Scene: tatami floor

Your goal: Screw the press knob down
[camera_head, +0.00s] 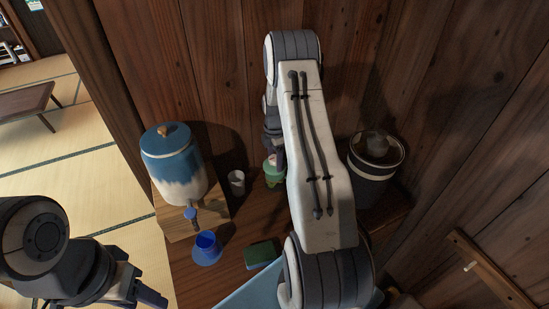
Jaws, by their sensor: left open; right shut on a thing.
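My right arm rises through the middle and bends down at the back. Its gripper (276,155) is partly hidden behind the arm link. It is shut at the top of a small green object (272,172) on the wooden counter. The arm hides that object's right side, and I cannot make out a separate press knob there. To the right of the arm stands a dark round pot (373,186) with a pale band and a clear, rounded top piece. My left gripper (143,292) is open and empty at the lower left, apart from the counter's objects.
A blue-and-white dispenser (173,165) with a tap stands on a wooden block (178,227). A grey cup (237,182), a blue cup (206,246) and a green sponge (260,254) stand close by on the counter (234,262). Wooden walls close the back and right.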

